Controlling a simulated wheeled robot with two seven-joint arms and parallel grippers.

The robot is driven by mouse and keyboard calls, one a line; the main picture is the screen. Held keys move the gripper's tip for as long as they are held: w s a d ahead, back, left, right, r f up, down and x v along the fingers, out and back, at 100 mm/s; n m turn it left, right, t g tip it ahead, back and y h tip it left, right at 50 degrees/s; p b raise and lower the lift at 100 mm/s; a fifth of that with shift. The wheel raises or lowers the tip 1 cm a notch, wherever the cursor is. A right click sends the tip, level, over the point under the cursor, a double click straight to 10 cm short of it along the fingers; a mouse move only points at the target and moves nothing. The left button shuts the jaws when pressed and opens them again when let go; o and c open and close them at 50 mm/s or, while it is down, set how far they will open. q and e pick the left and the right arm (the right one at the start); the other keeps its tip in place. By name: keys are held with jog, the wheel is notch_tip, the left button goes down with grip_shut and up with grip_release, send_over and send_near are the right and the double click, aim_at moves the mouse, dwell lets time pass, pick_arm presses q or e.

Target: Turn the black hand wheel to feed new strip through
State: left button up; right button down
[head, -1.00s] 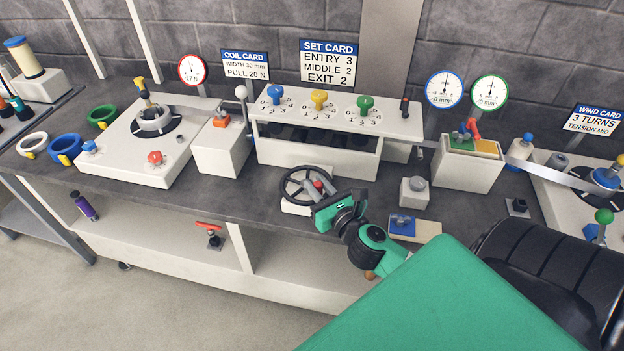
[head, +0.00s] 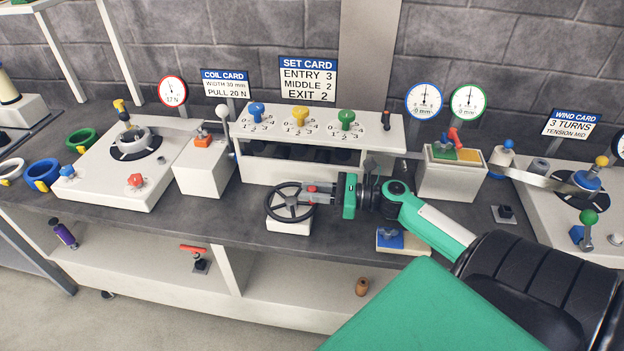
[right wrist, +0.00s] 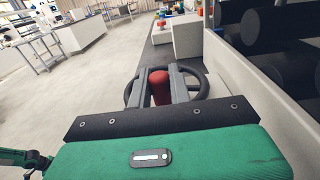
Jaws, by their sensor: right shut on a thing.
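The black hand wheel (head: 290,202) stands on a small white block at the front of the bench, below the set card stand. In the right wrist view its rim (right wrist: 203,80) curves behind the fingers. My right gripper (head: 318,194) reaches in from the right and is shut on the wheel's red handle, which shows between the fingers in the right wrist view (right wrist: 160,88). The handle is at the wheel's right side in the head view. The strip (head: 535,177) runs out at the right to a blue-topped reel (head: 587,181). My left gripper is not in view.
The white stand (head: 290,171) with blue, yellow and green knobs is just behind the wheel. A blue pad on a board (head: 390,240) lies to the right, below my right forearm. A white box (head: 205,170) stands to the left. Bench space left of the wheel is clear.

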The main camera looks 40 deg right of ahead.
jog(key=shift+w+d+n+g+y, duration=0.1)
jog(key=shift+w+n+g+y, duration=0.05)
jog(key=shift+n+g+y, duration=0.2)
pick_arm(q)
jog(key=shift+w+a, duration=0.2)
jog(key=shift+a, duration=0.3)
pick_arm(e)
jog(key=shift+y, duration=0.25)
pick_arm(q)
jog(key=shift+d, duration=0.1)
pick_arm(e)
jog(key=c, duration=1.3)
grip_release()
jog(key=shift+w, duration=0.1)
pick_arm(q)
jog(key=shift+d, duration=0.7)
pick_arm(e)
jog(key=shift+d, duration=0.1)
